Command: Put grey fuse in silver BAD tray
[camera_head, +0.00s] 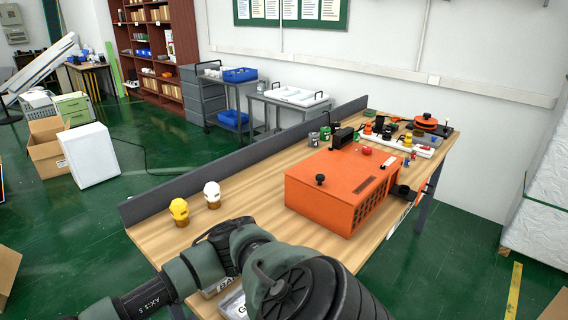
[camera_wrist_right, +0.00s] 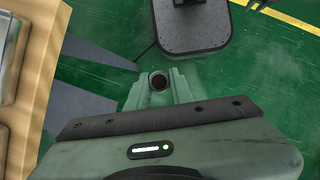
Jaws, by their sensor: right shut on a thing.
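My right gripper (camera_wrist_right: 158,88) shows in the right wrist view, shut on a small round thing (camera_wrist_right: 158,81). Seen end-on, it has a dark centre and a paler rim, and it looks like the fuse; its grey colour is hard to confirm. The gripper is over the green floor, to the right of the table edge. A silver tray (camera_wrist_right: 9,58) lies on the table at the left of that view; its label is not visible. My left gripper is not in view.
Several small parts crowd the far end. The wood between the pieces and box is clear.

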